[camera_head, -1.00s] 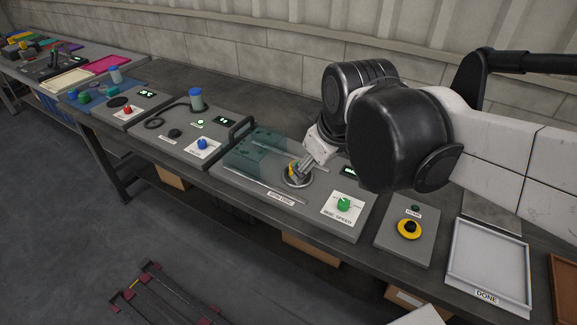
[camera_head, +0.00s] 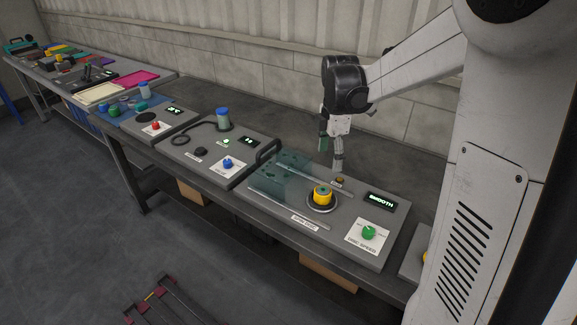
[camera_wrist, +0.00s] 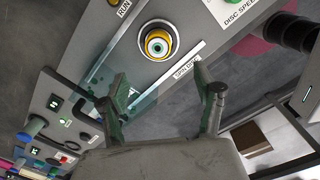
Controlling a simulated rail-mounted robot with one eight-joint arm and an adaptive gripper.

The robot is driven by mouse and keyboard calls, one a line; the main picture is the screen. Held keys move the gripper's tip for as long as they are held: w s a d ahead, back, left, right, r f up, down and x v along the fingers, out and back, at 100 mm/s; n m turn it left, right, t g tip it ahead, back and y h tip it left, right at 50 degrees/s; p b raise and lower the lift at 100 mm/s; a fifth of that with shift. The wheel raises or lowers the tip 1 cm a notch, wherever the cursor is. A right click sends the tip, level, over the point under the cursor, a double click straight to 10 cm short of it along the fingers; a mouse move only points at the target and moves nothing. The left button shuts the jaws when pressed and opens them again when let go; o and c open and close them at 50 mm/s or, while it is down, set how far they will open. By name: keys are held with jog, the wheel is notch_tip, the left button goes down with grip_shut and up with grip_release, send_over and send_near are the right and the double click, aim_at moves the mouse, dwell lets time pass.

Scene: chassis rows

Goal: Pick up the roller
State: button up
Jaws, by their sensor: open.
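The roller appears to be the yellow cylinder (camera_head: 322,195) with a dark top, standing upright on the round disc (camera_head: 310,207) of the grey spin-disc unit. In the wrist view the yellow cylinder (camera_wrist: 158,43) is seen end-on, with pale and dark rings on its top. My gripper (camera_head: 331,158) is open and empty, pointing down above the back of the unit, apart from the cylinder. In the wrist view its two fingers (camera_wrist: 166,92) are spread wide, with the cylinder beyond them.
A clear teal guard (camera_head: 282,173) stands left of the disc. A green speed knob (camera_head: 369,232) and a display (camera_head: 381,200) reading SMOOTH are to the right.

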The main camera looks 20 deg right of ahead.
aim_at(325, 189)
jog(key=shift+n, duration=0.5)
jog(key=f, duration=0.6)
jog(key=w+f, duration=0.1)
jog(key=f, duration=0.2)
jog(key=shift+w+d+f, duration=0.1)
jog(key=shift+d+f, duration=0.25)
jog(key=shift+a+f, duration=0.2)
jog(key=shift+f, duration=2.45)
jog(key=c, duration=1.4)
jog(key=shift+c, duration=0.2)
